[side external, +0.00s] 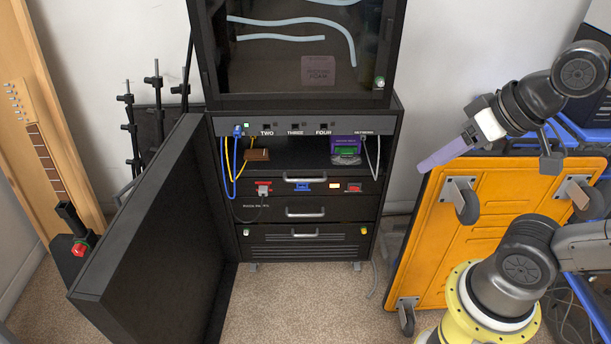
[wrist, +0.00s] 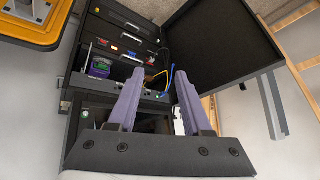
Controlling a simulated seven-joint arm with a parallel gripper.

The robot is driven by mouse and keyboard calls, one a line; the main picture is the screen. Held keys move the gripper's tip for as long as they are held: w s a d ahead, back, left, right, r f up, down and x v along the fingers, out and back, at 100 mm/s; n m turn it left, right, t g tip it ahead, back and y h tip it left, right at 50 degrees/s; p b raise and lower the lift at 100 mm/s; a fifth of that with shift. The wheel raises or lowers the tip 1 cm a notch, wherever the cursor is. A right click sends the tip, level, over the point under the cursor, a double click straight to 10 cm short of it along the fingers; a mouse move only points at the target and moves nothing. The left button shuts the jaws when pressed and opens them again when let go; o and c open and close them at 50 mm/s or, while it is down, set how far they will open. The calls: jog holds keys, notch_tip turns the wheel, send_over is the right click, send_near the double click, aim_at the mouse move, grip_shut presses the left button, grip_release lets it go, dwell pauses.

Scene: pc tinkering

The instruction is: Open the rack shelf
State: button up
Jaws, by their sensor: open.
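The black rack (side external: 308,270) stands in the middle of the side view, and it shows tilted, roughly upside down, in the wrist view (wrist: 85,60). Its front has several drawers with silver handles: an upper one (side external: 305,177), a middle one (side external: 305,212) and a lower one (side external: 318,234). They look closed. The black rack door (side external: 150,230) stands swung open to the left, and also shows in the wrist view (wrist: 225,45). My gripper (side external: 424,167), with purple fingers, is right of the rack, well apart from it. In the wrist view its fingers (wrist: 158,76) are spread and empty.
An open bay above the drawers holds a purple device (side external: 345,143) and a brown box (side external: 256,155). Blue and yellow cables (side external: 228,165) hang at the left. An orange wheeled cart (side external: 450,240) stands right of the rack. Carpet is clear before the drawers.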

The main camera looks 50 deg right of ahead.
jog(key=w+a+r+m+t, duration=0.1)
jog(key=w+r+m, duration=0.4)
jog(key=w+r, duration=0.15)
jog(key=m+g+y, duration=0.1)
jog(key=m, duration=1.7)
send_over(309, 179)
jog(key=s+a, duration=0.1)
jog(key=s, duration=0.2)
notch_tip(309, 179, down, 26)
jog(key=s+d+f+g, duration=0.2)
jog(key=d+f, duration=0.1)
jog(key=f, duration=0.7)
jog(key=shift+m, duration=0.4)
jog(key=x, duration=1.3)
jog(key=shift+a+f, duration=0.15)
jog(key=shift+a, duration=0.15)
